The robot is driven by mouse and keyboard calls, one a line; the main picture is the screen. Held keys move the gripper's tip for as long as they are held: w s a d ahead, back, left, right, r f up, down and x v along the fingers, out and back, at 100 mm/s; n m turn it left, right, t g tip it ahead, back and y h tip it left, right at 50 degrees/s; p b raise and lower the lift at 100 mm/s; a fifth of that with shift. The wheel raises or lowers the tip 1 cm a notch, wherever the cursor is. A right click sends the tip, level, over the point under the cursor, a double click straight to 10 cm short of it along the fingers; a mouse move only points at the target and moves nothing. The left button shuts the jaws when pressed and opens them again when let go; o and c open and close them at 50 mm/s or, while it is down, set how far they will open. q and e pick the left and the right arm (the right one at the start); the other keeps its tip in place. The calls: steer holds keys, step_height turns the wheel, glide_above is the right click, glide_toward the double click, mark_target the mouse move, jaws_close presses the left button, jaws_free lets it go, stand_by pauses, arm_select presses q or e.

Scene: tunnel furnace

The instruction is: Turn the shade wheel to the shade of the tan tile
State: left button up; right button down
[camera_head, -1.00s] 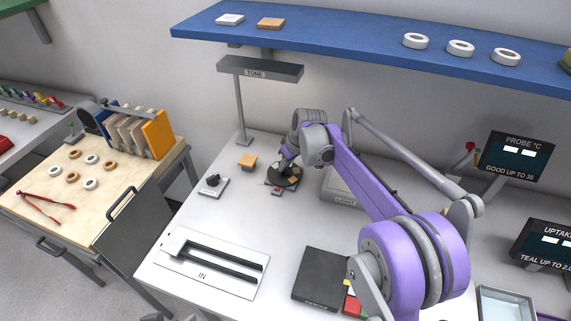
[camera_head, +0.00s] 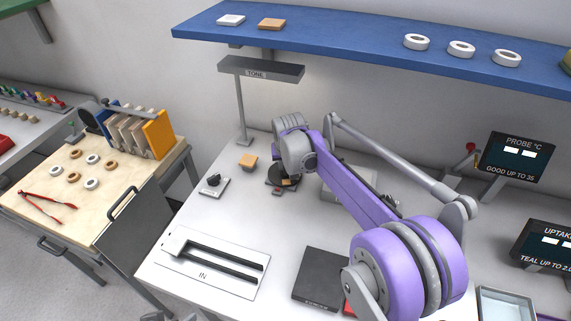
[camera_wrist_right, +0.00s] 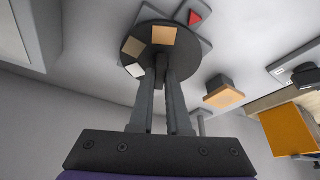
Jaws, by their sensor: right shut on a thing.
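The shade wheel (camera_head: 276,185) is a dark disc on the white bench, partly hidden by my right arm in the head view. In the right wrist view the wheel (camera_wrist_right: 143,30) shows several patches, from tan to pale cream, with a red pointer (camera_wrist_right: 195,18) beside its rim. My right gripper (camera_wrist_right: 165,72) is shut on the wheel; its fingertips partly hide the contact. A tan tile (camera_head: 248,159) rests on a small dark stand left of the wheel, and shows in the wrist view (camera_wrist_right: 223,95). My left gripper is not in view.
A TONE lamp (camera_head: 262,69) stands behind. A black knob on a plate (camera_head: 213,182) is left of the wheel. The blue shelf (camera_head: 345,35) holds a white tile, another tan tile (camera_head: 271,24) and white rings. An IN slot plate (camera_head: 210,263) lies in front.

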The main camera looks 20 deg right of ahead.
steer(key=m+h, duration=0.1)
steer(key=m, duration=0.3)
steer(key=shift+a+m+g+h+p, duration=0.15)
steer(key=shift+m+g+h+p, duration=0.15)
steer(key=shift+h+p, duration=0.1)
stand_by(0.4)
steer(key=c, duration=0.9)
jaws_free()
steer(key=v, duration=1)
steer(key=shift+s+a+r, duration=0.1)
steer(key=shift+a+r, duration=0.05)
steer(key=shift+r, duration=0.25)
